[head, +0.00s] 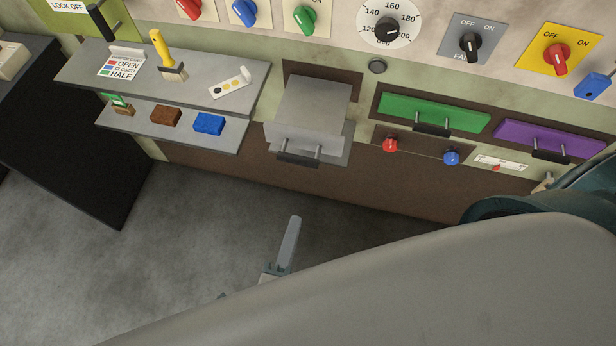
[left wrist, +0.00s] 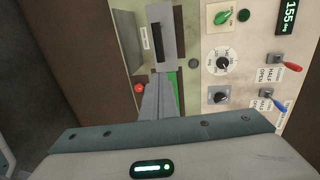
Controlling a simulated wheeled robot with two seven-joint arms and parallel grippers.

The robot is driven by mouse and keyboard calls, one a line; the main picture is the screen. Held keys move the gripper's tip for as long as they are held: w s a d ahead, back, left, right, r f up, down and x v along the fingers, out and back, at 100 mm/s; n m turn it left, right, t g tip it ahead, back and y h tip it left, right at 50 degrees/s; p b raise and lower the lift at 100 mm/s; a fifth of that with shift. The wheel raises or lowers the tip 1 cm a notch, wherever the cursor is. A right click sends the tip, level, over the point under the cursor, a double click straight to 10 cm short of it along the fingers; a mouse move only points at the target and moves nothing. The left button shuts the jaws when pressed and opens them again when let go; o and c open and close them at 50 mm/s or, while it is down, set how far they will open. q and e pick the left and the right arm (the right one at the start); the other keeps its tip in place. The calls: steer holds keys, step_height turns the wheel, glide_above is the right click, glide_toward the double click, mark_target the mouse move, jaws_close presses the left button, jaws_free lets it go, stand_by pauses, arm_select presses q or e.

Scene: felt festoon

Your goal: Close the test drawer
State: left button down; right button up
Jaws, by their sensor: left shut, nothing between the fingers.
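A grey drawer (head: 312,105), which I take to be the test drawer, juts out of its dark recess in the panel. Its dark bar handle (head: 298,158) is on the front. I cannot read a label on it in the head view. My left gripper (head: 293,222) is shut and empty, below the drawer in the picture and apart from its handle. In the left wrist view the shut fingers (left wrist: 160,92) point towards the panel, partly covering the green drawer (left wrist: 172,88). My right gripper is not in view.
The green drawer (head: 420,108) and a purple drawer (head: 540,136) sit right of the grey one, with red (head: 390,145) and blue (head: 452,157) knobs below. A shelf (head: 215,65) with a yellow-handled brush (head: 164,55) and small blocks is at left. My arm fills the lower right.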

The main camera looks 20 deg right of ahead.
mark_target(312, 167)
arm_select(q)
steer(key=shift+w+d, duration=0.1)
steer(key=p+x, duration=0.3)
steer(key=x, duration=0.9)
steer(key=shift+w+d+p, duration=0.2)
steer(key=shift+w+p, duration=0.1)
steer(key=shift+w, duration=0.05)
steer(key=shift+w+d+f, duration=0.2)
steer(key=shift+w+d, duration=0.05)
steer(key=shift+w, duration=0.1)
steer(key=shift+w, duration=0.15)
